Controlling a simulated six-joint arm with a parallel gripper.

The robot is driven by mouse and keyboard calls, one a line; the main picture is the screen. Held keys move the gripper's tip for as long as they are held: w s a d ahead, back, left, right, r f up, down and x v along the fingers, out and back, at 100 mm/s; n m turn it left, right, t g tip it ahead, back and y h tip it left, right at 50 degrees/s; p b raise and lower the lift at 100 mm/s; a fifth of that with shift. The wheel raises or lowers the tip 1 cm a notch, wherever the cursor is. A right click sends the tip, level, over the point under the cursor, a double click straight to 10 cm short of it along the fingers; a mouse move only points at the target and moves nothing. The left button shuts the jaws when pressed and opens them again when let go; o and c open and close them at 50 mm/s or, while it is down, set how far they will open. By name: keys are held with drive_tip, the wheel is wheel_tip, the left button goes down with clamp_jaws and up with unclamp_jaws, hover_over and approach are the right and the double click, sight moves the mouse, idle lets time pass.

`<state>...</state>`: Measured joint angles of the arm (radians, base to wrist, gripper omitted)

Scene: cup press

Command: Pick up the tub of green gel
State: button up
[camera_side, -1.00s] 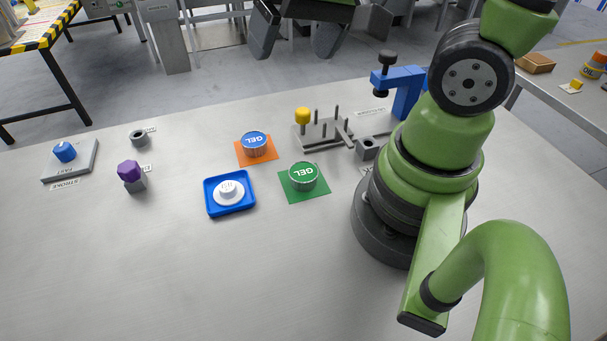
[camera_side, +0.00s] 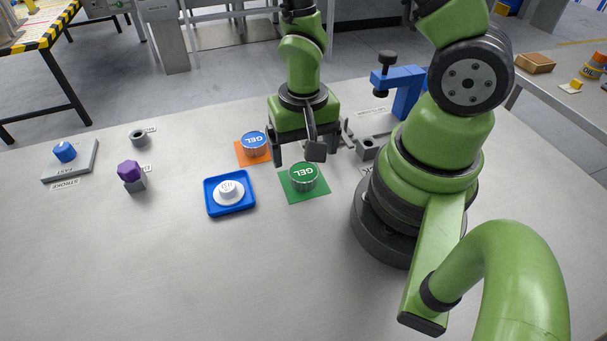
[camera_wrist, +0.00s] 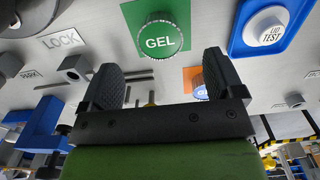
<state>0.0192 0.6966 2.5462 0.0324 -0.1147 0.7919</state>
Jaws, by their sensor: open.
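The tub of green gel (camera_side: 303,177) is a short round tub with a green lid marked GEL, on a green square mat (camera_side: 316,195). In the wrist view the green tub (camera_wrist: 160,41) is at top centre, beyond my fingertips. My gripper (camera_side: 295,157) is open and empty, above and just behind the green tub in the side view, apart from it. In the wrist view its two dark fingers (camera_wrist: 160,72) are spread wide. A blue-lidded gel tub (camera_side: 254,143) sits on an orange mat (camera_side: 241,157) to the left; in the wrist view the right finger partly hides it.
A blue tray (camera_side: 209,205) with a white round piece (camera_side: 229,191) is left of the green tub. A grey block (camera_side: 367,148) and a blue clamp-like press (camera_side: 406,90) stand behind right. A purple knob (camera_side: 129,171) is at left. The front of the table is clear.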

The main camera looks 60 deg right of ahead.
sight(304, 172)
drive_tip(key=shift+f, duration=3.1)
drive_tip(key=c, duration=1)
